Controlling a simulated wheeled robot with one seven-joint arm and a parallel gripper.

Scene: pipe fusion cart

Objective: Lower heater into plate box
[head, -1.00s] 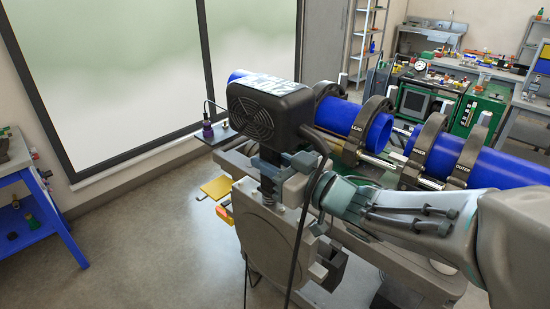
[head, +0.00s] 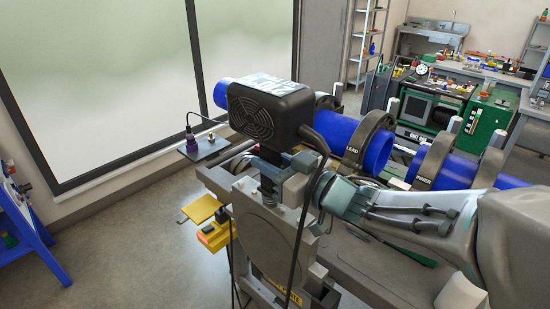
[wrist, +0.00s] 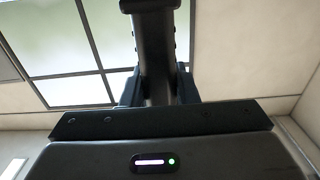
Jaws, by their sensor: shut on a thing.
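The heater has a black vented housing (head: 262,108) on top and a round grey plate (head: 262,225) hanging upright below it. My gripper (head: 292,170) is shut on the heater between housing and plate, partly hidden by a black cable. In the wrist view, the fingers (wrist: 158,88) close around a black handle (wrist: 155,45). The plate box, with a yellow label partly reading "ATE" (head: 288,292), shows low behind and below the heater plate. Its opening is mostly hidden, so I cannot tell whether the plate is inside or above it.
Blue pipes (head: 345,135) lie in dark clamp rings (head: 362,150) on the cart, just right of and behind the heater. A small dark shelf (head: 205,148) and a yellow pedal-like plate (head: 200,208) stick out left.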

